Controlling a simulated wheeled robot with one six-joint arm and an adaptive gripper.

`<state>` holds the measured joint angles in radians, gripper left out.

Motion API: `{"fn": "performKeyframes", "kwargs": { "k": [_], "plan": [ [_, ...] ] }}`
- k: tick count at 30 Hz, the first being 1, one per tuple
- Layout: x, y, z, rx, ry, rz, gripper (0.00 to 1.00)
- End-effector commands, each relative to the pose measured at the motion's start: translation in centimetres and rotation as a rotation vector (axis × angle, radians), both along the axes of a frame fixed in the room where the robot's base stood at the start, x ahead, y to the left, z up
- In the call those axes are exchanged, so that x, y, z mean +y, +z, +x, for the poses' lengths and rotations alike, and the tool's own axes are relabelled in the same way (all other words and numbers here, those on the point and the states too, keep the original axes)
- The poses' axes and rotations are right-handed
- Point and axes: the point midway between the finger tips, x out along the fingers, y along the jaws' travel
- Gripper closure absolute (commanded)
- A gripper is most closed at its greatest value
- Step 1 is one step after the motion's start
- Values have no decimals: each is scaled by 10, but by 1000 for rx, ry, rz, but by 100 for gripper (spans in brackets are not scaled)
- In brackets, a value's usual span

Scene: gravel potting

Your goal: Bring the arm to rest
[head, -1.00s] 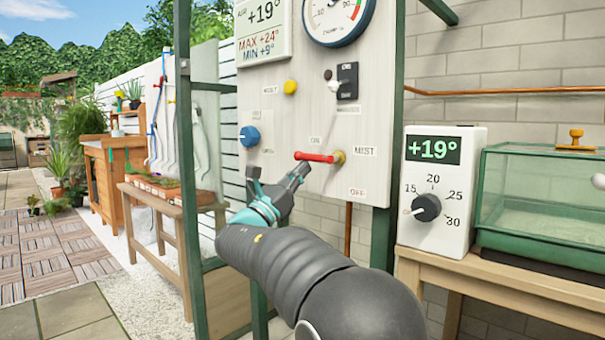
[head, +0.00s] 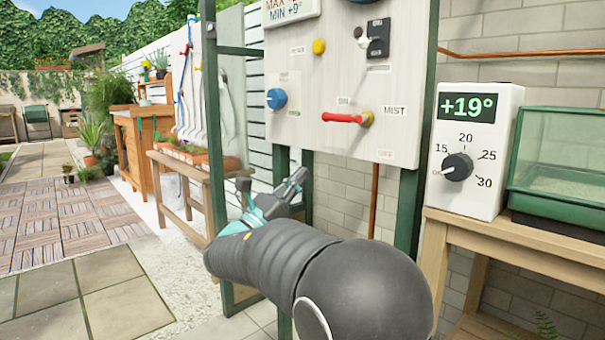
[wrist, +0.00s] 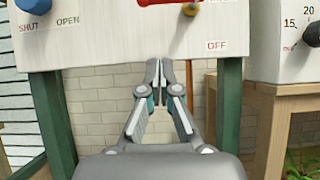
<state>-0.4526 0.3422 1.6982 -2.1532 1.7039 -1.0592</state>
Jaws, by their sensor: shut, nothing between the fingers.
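My gripper (head: 292,186) is in front of and below the control panel (head: 300,130) in the head view, with my dark arm reaching to it from the lower right. In the wrist view my gripper (wrist: 163,80) has its fingertips together, with nothing between them. Its tips point at the brick wall (wrist: 100,110) below the panel's lower edge. It appears apart from the panel. The red lever (head: 342,118) on the panel lies sideways, its handle to the left of its brass pivot, near the MIST label. It also shows at the top of the wrist view (wrist: 160,2).
The panel carries a blue knob (head: 277,98), a yellow button (head: 319,47) and a black switch (head: 377,40). Green posts (wrist: 230,105) flank the space below it. A thermostat box (head: 478,150) reading +19° and a green glass case (head: 560,155) stand on a wooden table (head: 500,235) at right.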

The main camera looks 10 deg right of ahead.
Motion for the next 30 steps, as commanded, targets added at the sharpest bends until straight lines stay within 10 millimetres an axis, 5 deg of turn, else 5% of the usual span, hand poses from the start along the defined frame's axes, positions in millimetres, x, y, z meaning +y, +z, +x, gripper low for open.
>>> {"fn": "performKeyframes", "kwargs": {
  "k": [5, 10, 14, 21, 30],
  "plan": [
    [-1, -12, 7, -35, 80, 94, 100],
    [-22, -84, 14, 21, 122, 375, 100],
    [-41, -138, -4, 40, 102, 639, 100],
    [-78, -209, -79, -60, -51, 1180, 100],
    [-83, -246, -197, -407, -360, 1812, 100]
  ]
}}
